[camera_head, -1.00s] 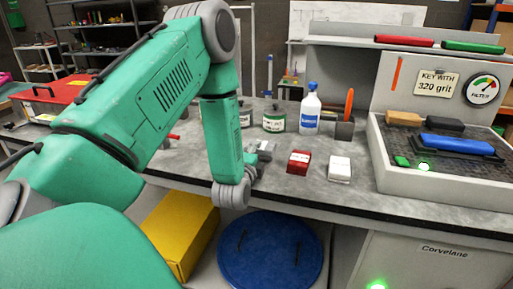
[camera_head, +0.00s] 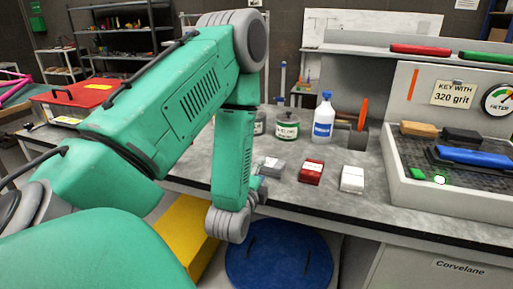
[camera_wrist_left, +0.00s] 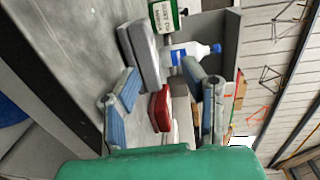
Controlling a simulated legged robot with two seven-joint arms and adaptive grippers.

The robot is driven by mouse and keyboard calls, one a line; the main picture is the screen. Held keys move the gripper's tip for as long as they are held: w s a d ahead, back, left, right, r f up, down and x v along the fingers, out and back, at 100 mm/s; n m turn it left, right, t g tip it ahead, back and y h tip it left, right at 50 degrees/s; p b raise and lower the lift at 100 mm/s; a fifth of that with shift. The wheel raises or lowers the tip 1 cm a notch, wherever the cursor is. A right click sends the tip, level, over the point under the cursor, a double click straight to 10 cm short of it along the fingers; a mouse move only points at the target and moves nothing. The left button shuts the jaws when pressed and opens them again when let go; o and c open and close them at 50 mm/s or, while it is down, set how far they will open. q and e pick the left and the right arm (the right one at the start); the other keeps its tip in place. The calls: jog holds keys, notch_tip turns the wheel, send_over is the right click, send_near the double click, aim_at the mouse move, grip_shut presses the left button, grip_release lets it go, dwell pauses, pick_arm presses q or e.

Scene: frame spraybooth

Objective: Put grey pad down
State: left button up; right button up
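The grey pad (camera_head: 272,166) lies on the bench top, left of a red block (camera_head: 311,172) and a white block (camera_head: 352,179). In the left wrist view the grey pad (camera_wrist_left: 143,52) lies beyond the fingers, and the red block (camera_wrist_left: 160,108) shows between them. My left gripper (camera_head: 260,188) is at the bench's front edge, on the near side of the grey pad, partly hidden by its own wrist. In the left wrist view its fingers (camera_wrist_left: 165,97) are spread apart with nothing held. My right gripper is not in view.
A green-labelled jar (camera_head: 286,126) and a white bottle with blue cap (camera_head: 323,118) stand behind the blocks. A grey tray (camera_head: 440,195) with sanding blocks is at the right. A blue round lid (camera_head: 278,258) and yellow box (camera_head: 190,235) are below the bench.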

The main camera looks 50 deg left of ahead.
pick_arm(q)
jog(key=v, duration=0.4)
jog(key=shift+w+r, duration=0.1)
jog(key=shift+a, duration=0.1)
jog(key=shift+a, duration=0.1)
dwell(0.3)
